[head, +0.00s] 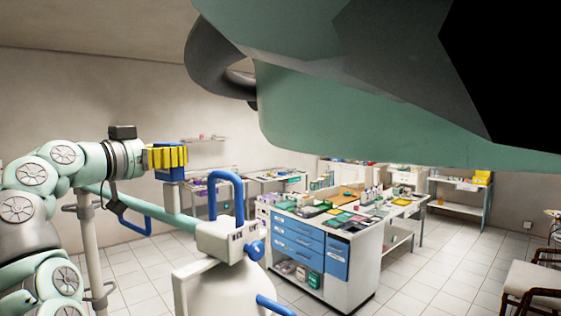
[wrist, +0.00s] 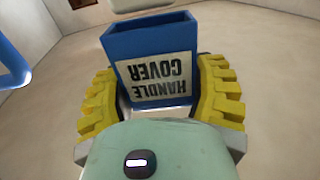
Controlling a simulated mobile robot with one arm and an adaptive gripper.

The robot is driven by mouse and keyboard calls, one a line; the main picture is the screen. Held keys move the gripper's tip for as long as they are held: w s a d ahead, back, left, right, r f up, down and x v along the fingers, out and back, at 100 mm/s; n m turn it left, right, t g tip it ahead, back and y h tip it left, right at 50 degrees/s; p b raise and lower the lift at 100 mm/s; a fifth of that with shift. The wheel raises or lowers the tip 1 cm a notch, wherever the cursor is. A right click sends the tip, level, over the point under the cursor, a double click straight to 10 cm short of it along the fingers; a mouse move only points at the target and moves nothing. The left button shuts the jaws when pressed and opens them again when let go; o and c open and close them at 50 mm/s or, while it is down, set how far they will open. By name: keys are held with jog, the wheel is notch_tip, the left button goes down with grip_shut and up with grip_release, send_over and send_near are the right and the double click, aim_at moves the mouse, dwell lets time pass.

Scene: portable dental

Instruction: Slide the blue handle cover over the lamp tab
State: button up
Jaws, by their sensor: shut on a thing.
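The blue handle cover (wrist: 150,45) is a box-like sleeve with a white label whose lettering appears upside down. My gripper (wrist: 160,100) is shut on it, with ridged yellow fingers on both its sides. Its open end faces away from my palm. In the head view my gripper (head: 166,157) is at the left, with the cover (head: 170,175) just below the fingers. A pale upright piece (head: 172,198), probably the lamp tab, stands directly under the cover. A pale edge (wrist: 150,5) shows beyond the open end in the wrist view, apart from it. Contact in the head view cannot be told.
A teal bar (head: 140,204) and a blue loop handle (head: 133,222) are close by. A white unit (head: 228,240) with blue handles stands right of them. A cabinet with blue drawers (head: 298,245) is farther back. Tiled floor (head: 425,270) is clear at right, before a chair (head: 535,283).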

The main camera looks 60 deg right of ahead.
aim_at(169, 183)
jog(key=shift+f+b, duration=2.95)
jog(key=shift+b, duration=0.6)
dwell(1.1)
dwell(0.4)
jog(key=o, duration=1)
jog(key=a, duration=1.2)
jog(key=shift+s, duration=0.15)
